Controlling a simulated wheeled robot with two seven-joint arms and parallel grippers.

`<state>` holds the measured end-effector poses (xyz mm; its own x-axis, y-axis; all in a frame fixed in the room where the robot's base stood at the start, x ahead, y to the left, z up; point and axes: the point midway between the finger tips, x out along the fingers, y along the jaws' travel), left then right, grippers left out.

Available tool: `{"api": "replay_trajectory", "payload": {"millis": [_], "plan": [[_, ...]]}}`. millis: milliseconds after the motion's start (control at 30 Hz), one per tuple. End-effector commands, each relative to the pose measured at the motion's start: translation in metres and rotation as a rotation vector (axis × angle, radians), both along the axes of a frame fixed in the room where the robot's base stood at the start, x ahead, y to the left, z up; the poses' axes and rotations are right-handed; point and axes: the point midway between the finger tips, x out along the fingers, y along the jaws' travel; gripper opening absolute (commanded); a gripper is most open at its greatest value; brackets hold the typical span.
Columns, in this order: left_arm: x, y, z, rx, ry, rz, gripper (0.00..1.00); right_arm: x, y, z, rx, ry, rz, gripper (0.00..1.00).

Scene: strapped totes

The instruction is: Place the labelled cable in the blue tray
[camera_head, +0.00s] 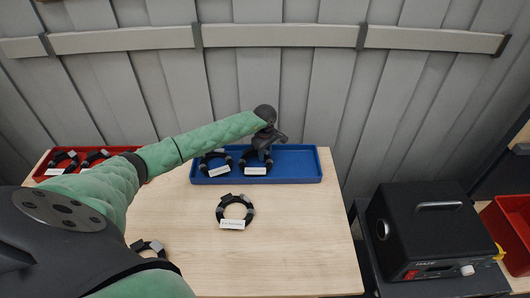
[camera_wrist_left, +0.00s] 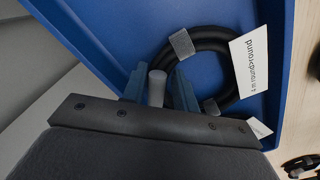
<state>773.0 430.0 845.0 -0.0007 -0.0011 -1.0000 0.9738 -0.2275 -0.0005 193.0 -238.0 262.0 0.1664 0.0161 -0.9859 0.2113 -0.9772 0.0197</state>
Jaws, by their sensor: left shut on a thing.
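The blue tray (camera_head: 300,168) stands at the back of the wooden table. Two black coiled cables with white labels are in it, a left one (camera_head: 214,164) and a right one (camera_head: 249,158). My left gripper (camera_head: 265,153) is at the right coil, low over the tray. In the left wrist view its fingers (camera_wrist_left: 158,90) are shut on a grey banded part of a cable, beside the labelled black loop (camera_wrist_left: 226,66) and inside the blue tray (camera_wrist_left: 110,35). Another labelled cable (camera_head: 248,212) lies on the table in front of the tray. My right gripper is not in view.
A red tray (camera_head: 127,149) with coiled cables stands at the left. One more cable (camera_head: 152,246) is partly hidden by my left arm. A black box with a handle (camera_head: 430,230) and a red bin (camera_head: 510,225) are at the right. The table's right front is clear.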

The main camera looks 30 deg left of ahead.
Motion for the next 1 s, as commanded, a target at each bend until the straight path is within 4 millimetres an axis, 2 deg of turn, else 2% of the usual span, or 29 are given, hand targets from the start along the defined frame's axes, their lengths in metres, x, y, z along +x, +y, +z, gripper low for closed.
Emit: {"api": "replay_trajectory", "payload": {"millis": [333,367,467,900,1000], "plan": [[0.0,0.0,-0.002,0.0,-0.001,0.001,0.0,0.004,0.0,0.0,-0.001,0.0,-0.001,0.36],[0.0,0.0,-0.002,0.0,0.0,0.001,0.33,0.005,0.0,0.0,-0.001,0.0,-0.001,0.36],[0.0,0.0,-0.002,0.0,0.0,0.0,0.51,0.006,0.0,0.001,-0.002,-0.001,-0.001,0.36],[0.0,0.0,0.002,0.0,0.0,0.0,0.51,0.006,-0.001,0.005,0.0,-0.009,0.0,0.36],[0.001,0.001,0.009,0.0,-0.003,0.001,0.51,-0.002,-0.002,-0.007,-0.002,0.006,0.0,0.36]]}}
